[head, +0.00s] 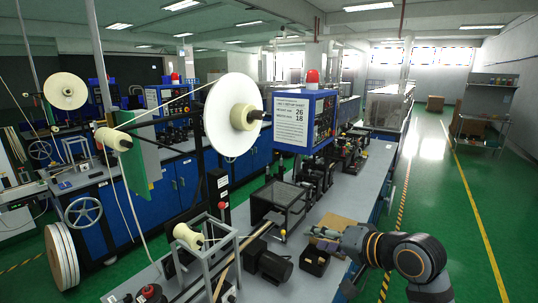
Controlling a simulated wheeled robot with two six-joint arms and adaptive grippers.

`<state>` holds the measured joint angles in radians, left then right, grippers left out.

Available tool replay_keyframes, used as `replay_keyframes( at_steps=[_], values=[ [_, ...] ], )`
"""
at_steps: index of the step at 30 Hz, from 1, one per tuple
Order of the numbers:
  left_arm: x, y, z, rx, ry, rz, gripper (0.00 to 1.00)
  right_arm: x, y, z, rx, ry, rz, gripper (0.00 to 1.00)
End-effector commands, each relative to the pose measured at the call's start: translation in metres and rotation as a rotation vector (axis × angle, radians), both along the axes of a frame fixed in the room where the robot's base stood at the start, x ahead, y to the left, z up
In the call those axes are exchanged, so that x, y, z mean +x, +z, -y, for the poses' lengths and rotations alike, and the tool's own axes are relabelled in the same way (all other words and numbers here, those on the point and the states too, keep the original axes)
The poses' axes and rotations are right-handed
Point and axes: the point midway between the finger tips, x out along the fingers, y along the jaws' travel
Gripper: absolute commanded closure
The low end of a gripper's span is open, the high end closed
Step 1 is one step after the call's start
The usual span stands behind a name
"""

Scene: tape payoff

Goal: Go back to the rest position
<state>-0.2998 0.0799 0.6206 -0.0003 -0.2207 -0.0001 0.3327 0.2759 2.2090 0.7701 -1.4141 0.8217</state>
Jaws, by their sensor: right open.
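My right arm comes in from the lower right. Its gripper (318,234) is over the grey bench top (340,207), near a brown board or box (336,222) and just behind a small black box (315,261). The jaws are open but small in the picture; I see nothing clearly held between them. My left gripper is not in view.
A large white reel (232,110) stands left of a blue control cabinet (293,118) with a red lamp. A metal frame with a white spool (187,237) and a dark motor (275,265) are left of the gripper. Green floor (450,210) is free on the right.

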Motion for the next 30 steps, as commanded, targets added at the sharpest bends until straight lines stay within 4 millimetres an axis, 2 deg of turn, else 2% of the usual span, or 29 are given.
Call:
replay_keyframes(
  at_steps=[1,3,6,7,9,12,15,20,26,30],
  values=[
    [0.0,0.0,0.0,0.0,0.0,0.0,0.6,-0.015,-0.046,0.006,-0.097,-0.006,-0.041,0.58],
    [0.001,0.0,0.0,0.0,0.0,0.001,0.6,-0.038,-0.102,0.019,-0.248,-0.003,-0.087,0.58],
    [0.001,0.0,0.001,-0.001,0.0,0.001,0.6,-0.078,-0.163,0.037,-0.441,0.024,-0.158,0.58],
    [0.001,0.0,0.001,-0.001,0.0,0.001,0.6,-0.09,-0.177,0.043,-0.491,0.033,-0.178,0.58],
    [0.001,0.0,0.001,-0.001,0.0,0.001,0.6,-0.117,-0.205,0.054,-0.595,0.063,-0.225,0.58],
    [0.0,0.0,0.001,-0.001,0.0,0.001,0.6,-0.154,-0.235,0.069,-0.719,0.11,-0.289,0.58],
    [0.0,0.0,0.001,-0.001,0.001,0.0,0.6,-0.19,-0.258,0.082,-0.827,0.163,-0.354,0.58],
    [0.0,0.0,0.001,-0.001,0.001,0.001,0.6,-0.246,-0.283,0.103,-0.978,0.259,-0.456,0.58],
    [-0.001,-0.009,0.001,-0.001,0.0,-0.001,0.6,-0.233,-0.367,0.112,-0.979,0.268,-0.489,0.58],
    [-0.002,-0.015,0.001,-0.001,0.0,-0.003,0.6,-0.233,-0.436,0.118,-0.972,0.273,-0.515,0.58]
  ],
)
